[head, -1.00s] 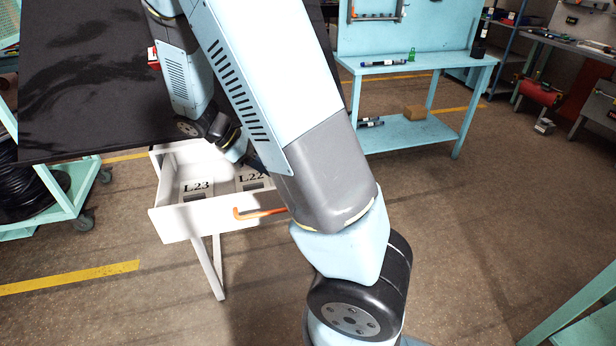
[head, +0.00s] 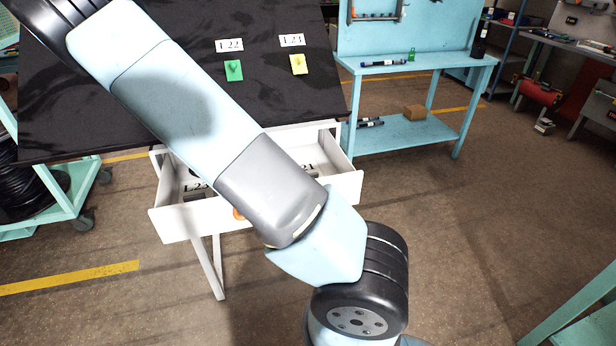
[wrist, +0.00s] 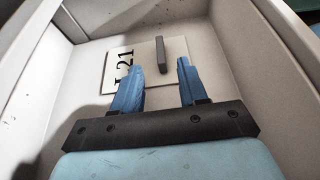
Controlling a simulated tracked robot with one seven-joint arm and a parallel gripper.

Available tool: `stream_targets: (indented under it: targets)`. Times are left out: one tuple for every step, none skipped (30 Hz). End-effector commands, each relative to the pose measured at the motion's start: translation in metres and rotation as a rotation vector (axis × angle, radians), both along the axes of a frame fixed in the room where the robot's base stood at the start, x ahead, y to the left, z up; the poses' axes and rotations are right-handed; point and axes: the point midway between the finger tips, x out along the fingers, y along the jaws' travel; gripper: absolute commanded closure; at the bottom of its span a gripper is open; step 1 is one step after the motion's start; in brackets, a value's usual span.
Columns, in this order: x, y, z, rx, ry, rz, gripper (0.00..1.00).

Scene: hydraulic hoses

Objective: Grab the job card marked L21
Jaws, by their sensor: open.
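The job card marked L21 (wrist: 146,58) lies on the floor of a pale drawer compartment in the wrist view. A dark upright grip bar (wrist: 162,54) stands on the card. My gripper (wrist: 160,66) is open, its two blue fingers pointing at the card, with the bar showing between and just beyond the fingertips. The left finger covers part of the label. I cannot tell whether the fingers touch the card. In the head view, part of the L21 card (head: 309,166) shows at the drawer's right, beside my arm. My gripper is hidden there.
The board bears L22 and L23 labels with green (head: 233,70) and yellow (head: 299,64) tags. Drawer walls rise around my gripper.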

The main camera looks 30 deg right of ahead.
Motion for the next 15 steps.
stream_targets:
  targets:
    - [-0.003, -0.008, -0.003, -0.001, 0.003, -0.002, 0.57]
    - [-0.004, -0.011, -0.005, -0.001, 0.001, -0.003, 0.57]
    - [-0.005, -0.016, -0.007, -0.002, 0.002, -0.003, 0.57]
    - [-0.006, -0.018, -0.008, -0.001, 0.001, -0.002, 0.57]
    - [-0.006, -0.021, -0.009, -0.001, 0.001, -0.002, 0.57]
    - [-0.007, -0.023, -0.010, -0.001, 0.001, -0.002, 0.57]
    - [-0.007, -0.024, -0.010, -0.001, 0.001, -0.001, 0.57]
    - [-0.008, -0.025, -0.011, 0.000, 0.000, -0.001, 0.57]
    - [-0.008, -0.027, -0.011, 0.000, 0.000, -0.001, 0.57]
    - [-0.008, -0.028, -0.012, 0.000, 0.001, -0.001, 0.57]
    - [-0.009, -0.030, -0.013, 0.000, 0.001, -0.001, 0.57]
    - [-0.010, -0.033, -0.014, 0.000, 0.001, -0.001, 0.57]
    - [-0.011, -0.036, -0.015, 0.000, 0.002, -0.001, 0.57]
    - [-0.012, -0.039, -0.017, 0.000, 0.002, -0.002, 0.57]
    - [-0.014, -0.045, -0.019, -0.002, 0.002, -0.004, 0.57]
